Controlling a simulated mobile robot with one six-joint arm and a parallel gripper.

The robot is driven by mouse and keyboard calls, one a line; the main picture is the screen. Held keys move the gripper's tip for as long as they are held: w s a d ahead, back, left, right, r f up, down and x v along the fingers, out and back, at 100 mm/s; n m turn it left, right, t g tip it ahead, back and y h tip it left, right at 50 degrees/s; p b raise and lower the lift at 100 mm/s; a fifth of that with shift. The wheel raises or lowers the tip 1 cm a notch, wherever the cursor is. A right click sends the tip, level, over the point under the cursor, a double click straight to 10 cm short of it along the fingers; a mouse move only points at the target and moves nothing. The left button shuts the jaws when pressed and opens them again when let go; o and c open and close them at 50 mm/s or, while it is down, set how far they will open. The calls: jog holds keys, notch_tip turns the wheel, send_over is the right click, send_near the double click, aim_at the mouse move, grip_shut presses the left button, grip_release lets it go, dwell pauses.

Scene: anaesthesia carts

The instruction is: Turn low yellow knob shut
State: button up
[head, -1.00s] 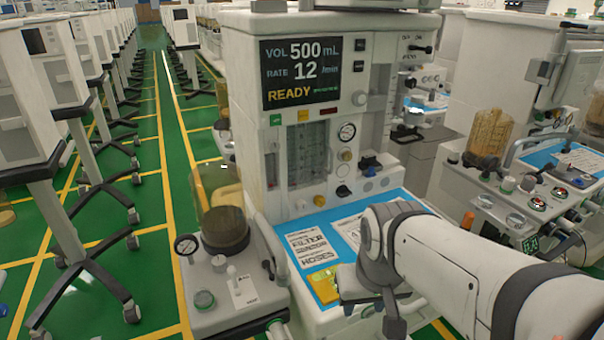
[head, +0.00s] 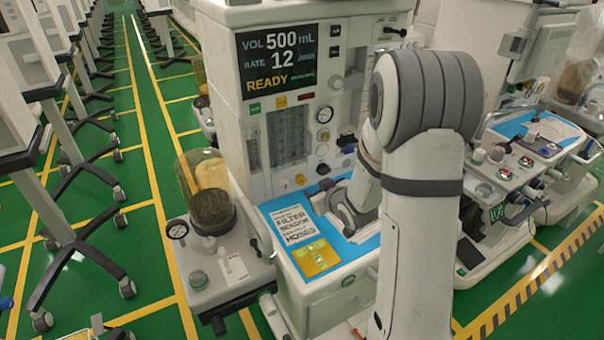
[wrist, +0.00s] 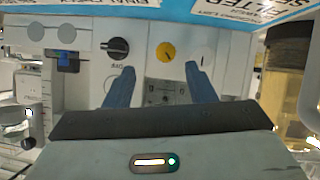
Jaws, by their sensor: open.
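The low yellow knob (wrist: 166,52) shows in the wrist view on the white machine panel, between a black knob (wrist: 118,48) and a pale knob (wrist: 202,56). It also shows small in the head view (head: 300,180), low on the panel just above the blue work surface. My gripper (wrist: 160,68) is open, with its two blue fingers apart and nothing between them. The knob appears between the fingertip directions, a little beyond the tips; I cannot see any contact. In the head view my arm hides most of the gripper.
The blue worktop (head: 354,250) carries printed labels and a yellow card (head: 316,257). A cylindrical canister (head: 207,190) stands at the left of the machine. The display (head: 291,61) reads READY.

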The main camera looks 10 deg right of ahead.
aim_at(302, 181)
jog(key=shift+w+a+f+t+y, duration=0.25)
jog(key=shift+w+a+t+y, duration=0.1)
jog(key=shift+w+y, duration=0.25)
jog(key=p+x, duration=0.1)
jog(key=x, duration=0.6)
jog(key=shift+w+f+p, duration=0.1)
jog(key=shift+w+p, duration=0.05)
jog(key=shift+p, duration=0.2)
jog(key=shift+c, duration=0.3)
jog(key=c, duration=0.9)
jog(key=shift+a, duration=0.15)
